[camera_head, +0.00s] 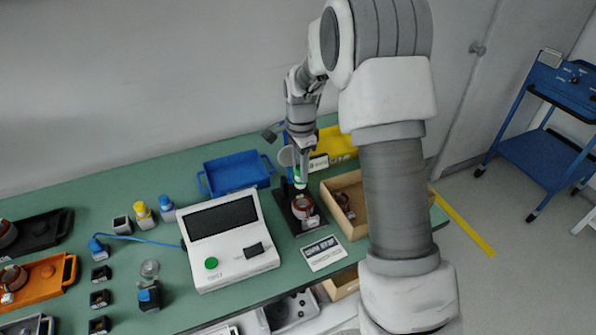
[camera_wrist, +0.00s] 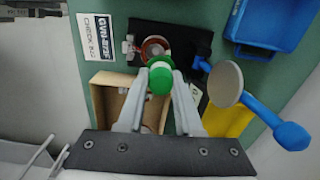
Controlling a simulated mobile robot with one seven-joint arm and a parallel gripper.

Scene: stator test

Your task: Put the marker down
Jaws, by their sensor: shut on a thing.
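My gripper (camera_head: 301,163) is shut on a green marker (camera_wrist: 159,78), which sits between the two fingertips in the wrist view. In the head view the marker (camera_head: 299,176) shows as a small green piece below the fingers. My gripper (camera_wrist: 160,88) holds it close to a copper-wound stator (camera_head: 302,206) on a black fixture base (camera_head: 312,226). In the wrist view the marker overlaps the lower edge of the stator (camera_wrist: 154,46); I cannot tell whether they touch. The marker's lower end is hidden.
A white tester (camera_head: 228,262) stands left of the fixture. A brown open box (camera_head: 349,229) with parts is at its right. A blue tray (camera_head: 236,171) and yellow tray (camera_head: 338,139) lie behind. A grey disc on a blue stand (camera_wrist: 227,84) is close beside my fingers.

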